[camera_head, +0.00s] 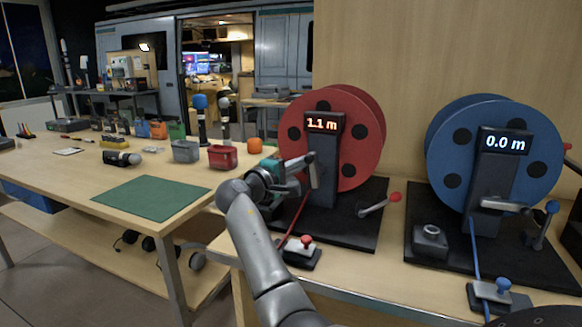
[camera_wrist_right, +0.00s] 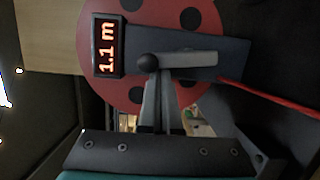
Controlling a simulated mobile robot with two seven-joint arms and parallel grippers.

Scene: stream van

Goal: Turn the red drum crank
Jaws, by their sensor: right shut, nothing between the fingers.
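The red drum (camera_head: 362,120) stands upright on a black base, with a dark post in front whose display (camera_head: 323,123) reads 1.1 m. Its crank is a grey bar on the post, partly hidden behind my gripper in the head view. In the right wrist view the crank's grey bar (camera_wrist_right: 195,58) shows with a dark round knob (camera_wrist_right: 148,62) at its left end. My right gripper (camera_head: 308,160) is shut and empty, its fingertips (camera_wrist_right: 163,80) right at the crank beside the knob. Whether they touch it I cannot tell. My left gripper is out of view.
A red-knobbed lever (camera_head: 380,204) and a red button box (camera_head: 301,251) sit by the red drum; a red cable runs down to the box. A blue drum (camera_head: 492,110) reading 0.0 m stands to the right. A green mat (camera_head: 152,198) lies on the left table.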

